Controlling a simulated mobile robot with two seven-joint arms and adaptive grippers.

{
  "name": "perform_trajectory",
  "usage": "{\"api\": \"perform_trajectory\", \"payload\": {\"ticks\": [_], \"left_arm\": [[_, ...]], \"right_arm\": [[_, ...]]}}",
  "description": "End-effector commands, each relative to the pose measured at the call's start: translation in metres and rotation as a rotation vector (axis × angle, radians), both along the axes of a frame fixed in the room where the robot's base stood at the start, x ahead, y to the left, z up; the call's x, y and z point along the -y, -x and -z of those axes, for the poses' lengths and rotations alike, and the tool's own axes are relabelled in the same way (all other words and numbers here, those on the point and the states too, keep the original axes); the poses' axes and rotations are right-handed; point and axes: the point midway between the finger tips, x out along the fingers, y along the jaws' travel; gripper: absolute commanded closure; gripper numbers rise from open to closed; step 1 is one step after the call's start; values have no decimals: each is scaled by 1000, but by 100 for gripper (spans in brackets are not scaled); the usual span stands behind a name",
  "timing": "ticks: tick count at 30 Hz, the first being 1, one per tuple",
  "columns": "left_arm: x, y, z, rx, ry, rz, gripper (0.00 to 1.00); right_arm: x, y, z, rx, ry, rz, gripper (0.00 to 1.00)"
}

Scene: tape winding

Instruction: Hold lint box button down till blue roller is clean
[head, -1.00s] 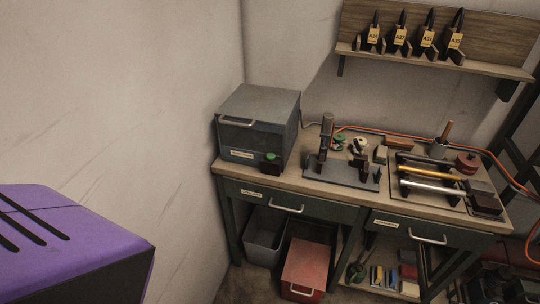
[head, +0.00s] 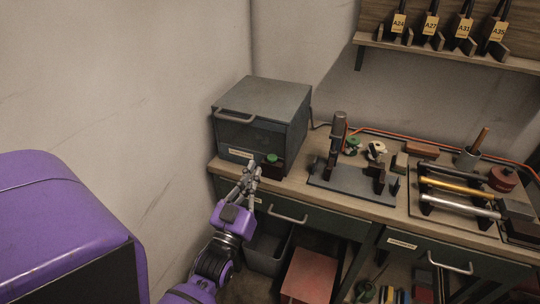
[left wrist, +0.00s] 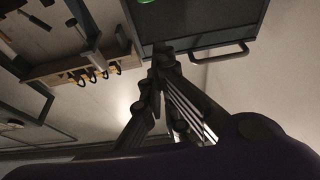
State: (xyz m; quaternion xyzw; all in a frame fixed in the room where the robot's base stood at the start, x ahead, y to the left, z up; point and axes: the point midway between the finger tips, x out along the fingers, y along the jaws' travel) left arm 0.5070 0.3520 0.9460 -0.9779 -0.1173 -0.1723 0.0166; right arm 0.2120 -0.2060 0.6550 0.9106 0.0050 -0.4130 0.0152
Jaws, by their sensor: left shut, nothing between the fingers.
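The lint box (head: 262,112) is a dark grey box with a front handle at the left end of the bench. Its green button (head: 271,158) sits on a small dark block at the front right corner. My left gripper (head: 250,170) is shut and empty, just in front of and left of the button; contact cannot be told. In the left wrist view, the closed fingers (left wrist: 160,58) point at the box front (left wrist: 205,22), and the green button (left wrist: 143,2) is cut by the top edge. I cannot make out a blue roller; the box's inside is too dark. My right gripper is out of view.
A rack holds several rods, one gold (head: 455,188) and one silver (head: 460,206). A grey fixture plate (head: 340,188) stands mid-bench. A shelf (head: 450,52) with labelled holders hangs above. A red bin (head: 309,276) is below, and a wall stands close on the left.

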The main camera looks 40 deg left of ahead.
Motion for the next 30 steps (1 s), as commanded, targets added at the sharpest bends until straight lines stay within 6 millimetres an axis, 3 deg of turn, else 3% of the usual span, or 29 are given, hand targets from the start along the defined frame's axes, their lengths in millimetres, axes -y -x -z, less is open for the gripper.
{"api": "perform_trajectory", "payload": {"ticks": [6, 11, 17, 26, 30], "left_arm": [[1, 0, 0, -2, 0, 1, 100], [-1, -6, -2, -1, 0, 2, 100], [-7, -35, -16, 3, -1, 3, 100], [-21, -93, -38, 3, -1, 2, 100], [-22, -92, -9, -10, 1, 1, 100]], "right_arm": [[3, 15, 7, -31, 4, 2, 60], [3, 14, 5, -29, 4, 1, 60], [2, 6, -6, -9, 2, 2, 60], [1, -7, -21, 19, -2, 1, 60], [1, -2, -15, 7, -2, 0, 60]]}}
